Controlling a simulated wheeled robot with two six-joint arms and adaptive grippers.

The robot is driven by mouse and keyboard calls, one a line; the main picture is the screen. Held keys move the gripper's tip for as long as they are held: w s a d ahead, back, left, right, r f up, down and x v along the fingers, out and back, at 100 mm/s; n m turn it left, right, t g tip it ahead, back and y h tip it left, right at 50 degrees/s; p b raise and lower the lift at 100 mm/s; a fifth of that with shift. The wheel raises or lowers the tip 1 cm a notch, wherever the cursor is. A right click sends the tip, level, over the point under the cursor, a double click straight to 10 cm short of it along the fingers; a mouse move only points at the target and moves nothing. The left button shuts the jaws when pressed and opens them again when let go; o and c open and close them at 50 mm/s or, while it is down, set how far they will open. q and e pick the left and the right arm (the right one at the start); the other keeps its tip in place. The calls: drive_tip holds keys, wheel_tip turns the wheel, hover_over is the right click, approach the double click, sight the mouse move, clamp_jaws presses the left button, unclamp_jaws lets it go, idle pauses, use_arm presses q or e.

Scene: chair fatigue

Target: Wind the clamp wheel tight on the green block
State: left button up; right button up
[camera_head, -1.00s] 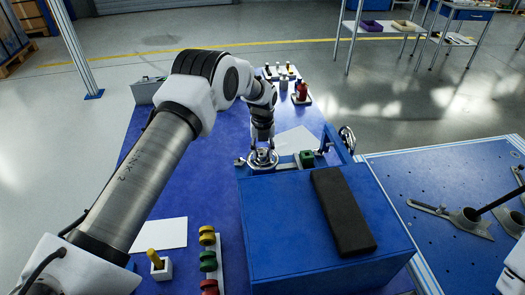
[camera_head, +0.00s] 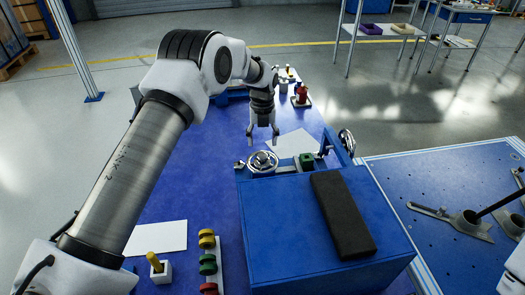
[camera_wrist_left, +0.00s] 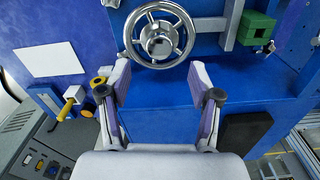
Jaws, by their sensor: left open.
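The chrome clamp wheel (camera_head: 262,162) is at the back left edge of the blue box (camera_head: 290,225). It also shows in the left wrist view (camera_wrist_left: 160,38), beyond my fingertips. The green block (camera_head: 307,160) sits to the right of the wheel, by a metal bar; the wrist view shows it at top right (camera_wrist_left: 256,29). Whether the clamp touches the block I cannot tell. My left gripper (camera_head: 262,139) is open and empty just above and behind the wheel in the head view, apart from it. My right gripper is not in view.
A black pad (camera_head: 343,212) lies on the blue box. A second wheel (camera_head: 347,141) stands at its back right. Yellow, green and red rings (camera_head: 208,264) and a yellow-handled tool (camera_head: 155,263) are at front left. White sheets lie on the blue table (camera_head: 190,190).

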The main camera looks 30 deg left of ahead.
sight(262, 155)
use_arm(q)
wheel_tip(262, 155, up, 6)
drive_tip(key=shift+f, duration=0.2)
